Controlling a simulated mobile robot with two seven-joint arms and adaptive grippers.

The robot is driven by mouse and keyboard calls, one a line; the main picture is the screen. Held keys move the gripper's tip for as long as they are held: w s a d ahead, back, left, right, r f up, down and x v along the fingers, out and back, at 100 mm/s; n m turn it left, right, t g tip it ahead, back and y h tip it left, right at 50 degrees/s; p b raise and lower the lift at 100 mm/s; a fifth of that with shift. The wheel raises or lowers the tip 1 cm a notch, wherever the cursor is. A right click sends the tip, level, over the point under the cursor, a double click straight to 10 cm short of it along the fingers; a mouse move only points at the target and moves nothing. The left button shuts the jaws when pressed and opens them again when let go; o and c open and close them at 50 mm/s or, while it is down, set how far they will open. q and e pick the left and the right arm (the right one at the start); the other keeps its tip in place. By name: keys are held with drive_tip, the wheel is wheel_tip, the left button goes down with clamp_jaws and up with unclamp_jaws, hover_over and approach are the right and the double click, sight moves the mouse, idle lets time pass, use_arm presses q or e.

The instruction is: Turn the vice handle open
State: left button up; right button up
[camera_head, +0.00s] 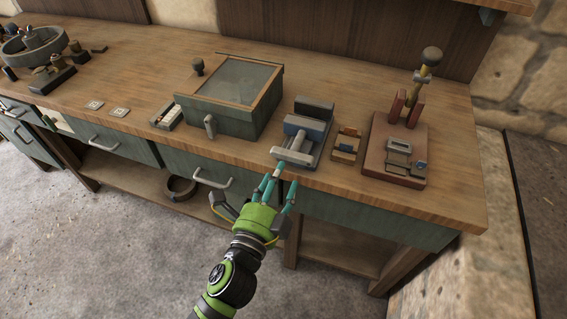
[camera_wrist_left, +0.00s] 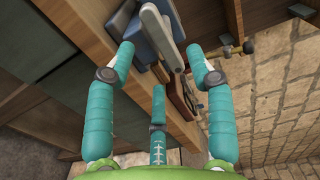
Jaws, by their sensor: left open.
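The vice (camera_head: 309,131) stands at the front edge of the workbench, a grey body with a blue block between its jaws. Its handle (camera_head: 294,157) is a light grey bar lying crosswise at the front. In the left wrist view the handle (camera_wrist_left: 163,36) runs slanting between the fingertips' directions, with the blue part of the vice (camera_wrist_left: 137,42) beside it. My left gripper (camera_head: 279,181) is open and empty, its teal fingers spread just in front of and below the handle. I see no clear contact with it. My right gripper is out of view.
A green box with a glass lid (camera_head: 233,82) stands left of the vice. A small wooden tray (camera_head: 346,145) and a red-brown board with a fixture (camera_head: 378,150) stand to the right. The drawer handle (camera_head: 213,180) juts from the bench front left of my gripper.

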sight(289, 161)
use_arm(q)
drive_tip(key=x, duration=0.3)
drive_tip(key=shift+w+d, duration=0.15)
drive_tip(key=shift+w, duration=0.2)
drive_tip(key=shift+w+d+p, duration=0.1)
drive_tip(key=shift+w+p, duration=0.2)
clamp_jaws()
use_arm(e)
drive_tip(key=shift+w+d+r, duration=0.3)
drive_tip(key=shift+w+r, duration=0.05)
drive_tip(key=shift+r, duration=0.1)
